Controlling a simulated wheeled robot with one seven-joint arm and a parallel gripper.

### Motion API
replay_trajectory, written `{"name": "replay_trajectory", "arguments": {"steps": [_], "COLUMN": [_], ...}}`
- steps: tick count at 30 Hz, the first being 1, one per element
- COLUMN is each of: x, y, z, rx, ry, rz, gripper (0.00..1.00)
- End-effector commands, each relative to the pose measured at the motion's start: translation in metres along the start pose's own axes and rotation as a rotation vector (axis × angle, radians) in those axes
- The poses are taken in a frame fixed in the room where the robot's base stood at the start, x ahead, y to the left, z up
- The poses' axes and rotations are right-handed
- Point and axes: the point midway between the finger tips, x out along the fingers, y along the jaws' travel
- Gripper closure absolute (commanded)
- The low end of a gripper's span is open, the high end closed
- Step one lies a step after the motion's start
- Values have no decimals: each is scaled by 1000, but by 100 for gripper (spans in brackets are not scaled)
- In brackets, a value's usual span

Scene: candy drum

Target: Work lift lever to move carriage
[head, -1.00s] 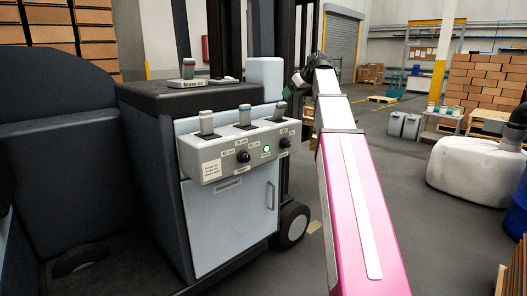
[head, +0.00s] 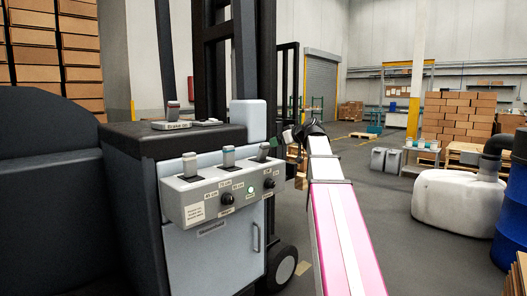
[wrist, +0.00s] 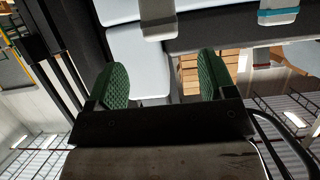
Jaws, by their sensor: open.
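The forklift control panel (head: 225,192) is a light grey box on the front of a dark console. Three upright levers stand on it: left (head: 190,166), middle (head: 228,158) and right (head: 263,152). Their labels are too small to read, so I cannot tell which one is the lift lever. My gripper (wrist: 165,80) is open, with two green padded fingers and nothing between them. In the wrist view one grey lever (wrist: 158,20) is beyond the fingers, and a teal-banded one (wrist: 278,14) is at upper right. In the head view my gripper is right of the panel, mostly hidden. The carriage is not clearly visible.
The dark mast (head: 210,65) rises behind the console. A brake lever (head: 173,112) stands on the console top. A black wheel (head: 283,268) is below. A white tank (head: 455,198) and stacked boxes (head: 455,125) are at right. The floor between is open.

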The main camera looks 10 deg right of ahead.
Motion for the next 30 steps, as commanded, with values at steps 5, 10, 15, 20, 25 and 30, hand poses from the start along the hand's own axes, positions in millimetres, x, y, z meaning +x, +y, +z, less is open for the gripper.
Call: {"name": "replay_trajectory", "arguments": {"steps": [5, 10, 15, 20, 25, 30], "x": [27, 58, 84, 98, 103, 103], "y": [2, 2, 1, 1, 0, 0], "z": [-1, -1, -1, 0, 0, 0], "rx": [0, 0, 0, 0, -1, -1], "ry": [-3, -4, -4, -4, -4, -4], "rz": [-1, -2, -2, -1, 0, 0], "gripper": [23, 23, 23, 23, 23, 23]}}
